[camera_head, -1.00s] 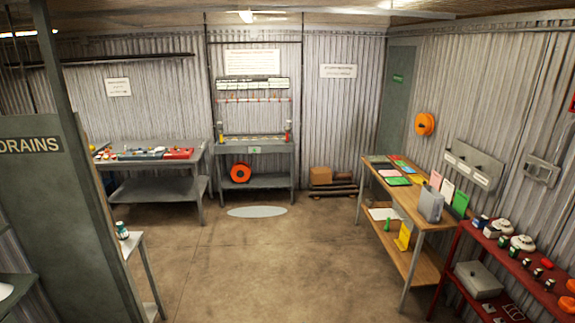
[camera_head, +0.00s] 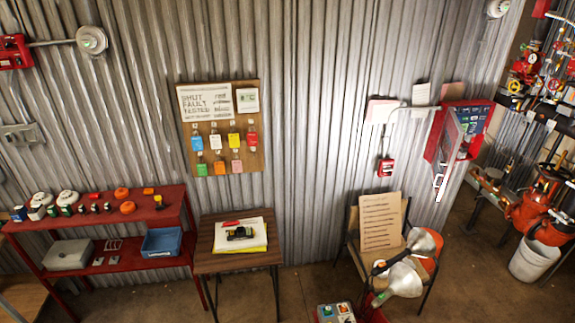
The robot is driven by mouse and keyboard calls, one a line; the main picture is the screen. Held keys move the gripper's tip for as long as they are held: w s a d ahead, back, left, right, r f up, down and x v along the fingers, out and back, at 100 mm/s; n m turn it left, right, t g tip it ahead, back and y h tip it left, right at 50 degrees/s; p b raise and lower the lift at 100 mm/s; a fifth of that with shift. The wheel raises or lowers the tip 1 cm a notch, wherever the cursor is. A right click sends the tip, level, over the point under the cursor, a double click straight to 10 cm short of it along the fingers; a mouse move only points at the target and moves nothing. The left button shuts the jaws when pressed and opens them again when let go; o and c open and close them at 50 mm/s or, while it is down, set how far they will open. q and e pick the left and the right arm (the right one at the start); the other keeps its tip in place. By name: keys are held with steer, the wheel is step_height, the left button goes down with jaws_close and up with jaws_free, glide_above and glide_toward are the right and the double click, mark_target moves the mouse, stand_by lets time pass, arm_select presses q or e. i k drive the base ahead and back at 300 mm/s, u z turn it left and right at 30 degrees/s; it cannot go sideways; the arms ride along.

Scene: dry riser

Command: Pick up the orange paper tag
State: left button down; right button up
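The orange paper tag (camera_head: 219,167) hangs in the lower row of a wooden tag board (camera_head: 186,160) on the corrugated wall, left of the picture's middle. A green tag (camera_head: 201,169) hangs to its left and a pink tag (camera_head: 236,166) to its right. Blue, white, yellow and red tags hang in the row above. Neither of my grippers is in view.
A small wooden table (camera_head: 207,262) with papers stands below the board. A red shelf (camera_head: 150,215) with detectors and a blue bin (camera_head: 162,242) is at left. A chair (camera_head: 352,220) holding a sign and grey cone-shaped items is at right.

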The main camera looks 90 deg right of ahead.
mark_target(219, 167)
steer(key=z, duration=2.25)
steer(key=i, duration=2.4)
steer(key=u, duration=0.75)
